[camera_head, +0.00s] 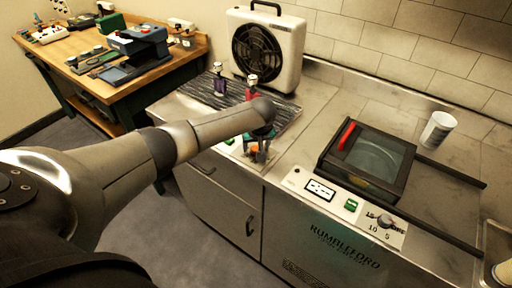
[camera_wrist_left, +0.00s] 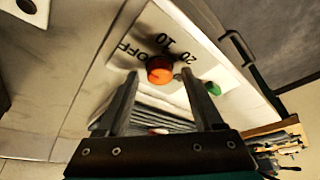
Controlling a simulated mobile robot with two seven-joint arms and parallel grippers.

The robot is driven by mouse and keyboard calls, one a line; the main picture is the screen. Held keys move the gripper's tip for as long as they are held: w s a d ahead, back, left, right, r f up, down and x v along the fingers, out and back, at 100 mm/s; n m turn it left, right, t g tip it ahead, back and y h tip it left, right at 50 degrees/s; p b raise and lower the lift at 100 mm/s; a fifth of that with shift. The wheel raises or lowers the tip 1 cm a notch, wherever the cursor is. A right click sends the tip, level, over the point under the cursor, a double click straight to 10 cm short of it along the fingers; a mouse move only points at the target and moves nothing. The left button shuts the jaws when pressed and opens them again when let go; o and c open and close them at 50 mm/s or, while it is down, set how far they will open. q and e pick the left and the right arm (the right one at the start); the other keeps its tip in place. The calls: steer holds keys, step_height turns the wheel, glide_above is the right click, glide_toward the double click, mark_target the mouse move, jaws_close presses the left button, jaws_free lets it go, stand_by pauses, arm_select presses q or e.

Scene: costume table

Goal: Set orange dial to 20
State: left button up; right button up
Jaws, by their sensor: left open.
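The orange dial (camera_wrist_left: 160,69) is a round knob on a pale panel (camera_wrist_left: 205,50) marked OFF, 10 and 20. A dark mark shows beside it, but I cannot tell which number it is set to. My left gripper (camera_wrist_left: 160,76) is open, with one finger on each side of the dial in the left wrist view; I cannot tell if either finger touches it. In the head view my left gripper (camera_head: 258,152) is over the panel at the counter's front edge, and the orange dial (camera_head: 253,147) is mostly hidden behind it. My right gripper is not in view.
A green button (camera_wrist_left: 213,88) is close to the dial. Purple (camera_head: 219,84) and red (camera_head: 251,90) bottles stand behind the gripper, before a fan heater (camera_head: 292,45). To the right are a black-framed press (camera_head: 335,160), another dial (camera_head: 386,221) and a white cup (camera_head: 438,130).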

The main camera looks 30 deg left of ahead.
arm_select(q)
steer(key=shift+c, duration=0.2)
jaws_close()
stand_by(0.5)
